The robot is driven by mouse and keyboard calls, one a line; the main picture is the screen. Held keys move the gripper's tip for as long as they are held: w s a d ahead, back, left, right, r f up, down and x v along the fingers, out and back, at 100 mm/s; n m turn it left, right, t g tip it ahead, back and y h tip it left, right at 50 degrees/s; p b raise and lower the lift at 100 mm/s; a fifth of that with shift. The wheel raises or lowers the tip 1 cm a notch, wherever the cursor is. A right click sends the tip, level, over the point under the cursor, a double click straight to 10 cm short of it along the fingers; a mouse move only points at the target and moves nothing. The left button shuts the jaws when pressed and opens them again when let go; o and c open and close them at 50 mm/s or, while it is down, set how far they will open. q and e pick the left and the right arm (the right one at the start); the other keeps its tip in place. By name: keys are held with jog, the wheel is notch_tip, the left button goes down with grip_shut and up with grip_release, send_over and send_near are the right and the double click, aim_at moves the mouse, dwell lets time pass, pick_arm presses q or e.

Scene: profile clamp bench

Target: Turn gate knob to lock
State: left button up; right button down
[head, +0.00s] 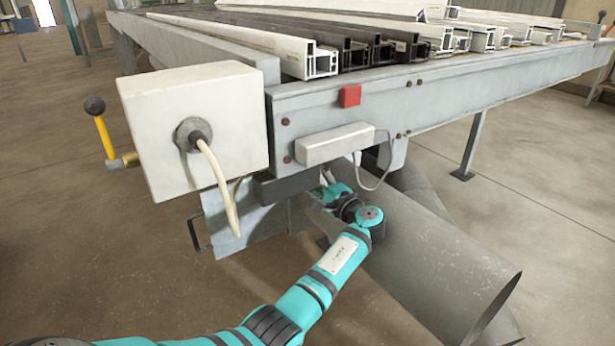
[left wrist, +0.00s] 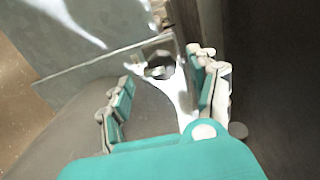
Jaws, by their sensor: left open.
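My left arm enters the head view from the lower left and bends under the front corner of the bench. In that view the left gripper is mostly hidden by the arm and the bench's underside. In the left wrist view my left gripper (left wrist: 163,72) is open, with its two fingers spread apart. A small round, dark and shiny part (left wrist: 159,66) shows between and beyond the fingertips, at a metal plate (left wrist: 85,72); it may be the gate knob, but I cannot be sure. I see no clear contact with it. My right gripper is in neither view.
A grey bench (head: 450,95) carries several white and dark profiles (head: 360,52). A white box (head: 185,125) with a cable and a yellow lever (head: 104,135) are at its left end. A wide grey pipe (head: 440,260) lies under the bench, right beside my arm.

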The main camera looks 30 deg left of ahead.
pick_arm(q)
jog(key=v, duration=0.9)
jog(key=shift+d, duration=0.1)
